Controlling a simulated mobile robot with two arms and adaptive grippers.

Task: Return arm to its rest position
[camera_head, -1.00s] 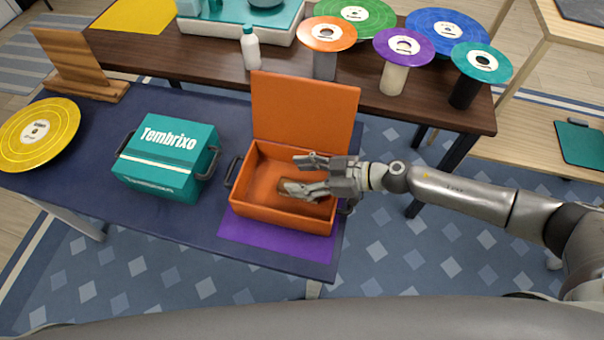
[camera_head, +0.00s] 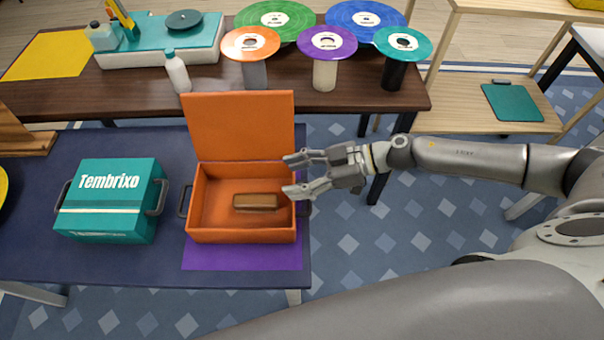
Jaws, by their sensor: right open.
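My right gripper (camera_head: 289,175) is open and empty, with its fingertips at the right wall of the orange box. Its arm comes in from the right. The orange box (camera_head: 213,234) stands on a purple mat (camera_head: 240,257) with its lid (camera_head: 240,125) up. A brown block (camera_head: 255,202) lies on the floor of the box, to the left of the fingers and apart from them. My left gripper is not in view.
A teal box marked Tembrixo (camera_head: 108,210) stands on the dark blue table (camera_head: 140,264), left of the orange box. Behind is a brown table (camera_head: 300,100) with several discs on stands and a white bottle (camera_head: 178,73). Open floor lies right of the blue table.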

